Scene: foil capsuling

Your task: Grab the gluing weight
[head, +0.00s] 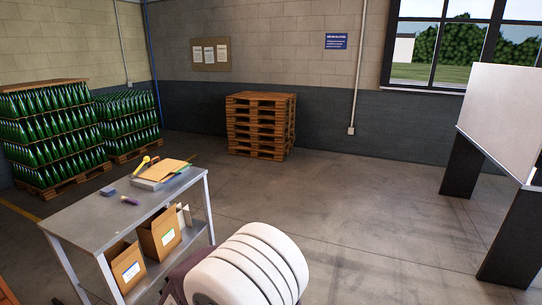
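No object in the head view can be made out for certain as the gluing weight. A small blue-grey block (108,191) lies on the grey metal table (88,219), near its left end. A small dark purple item (130,200) lies just right of the block. Neither of my grippers is in view, so their state and anything in them are hidden.
A yellow tool (141,166) and a tan board on a pale stack (148,184) lie at the table's far end. Cardboard boxes (161,237) fill the lower shelf. Bottle pallets (52,137) and stacked wooden pallets (261,125) stand behind. The middle floor (330,190) is clear.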

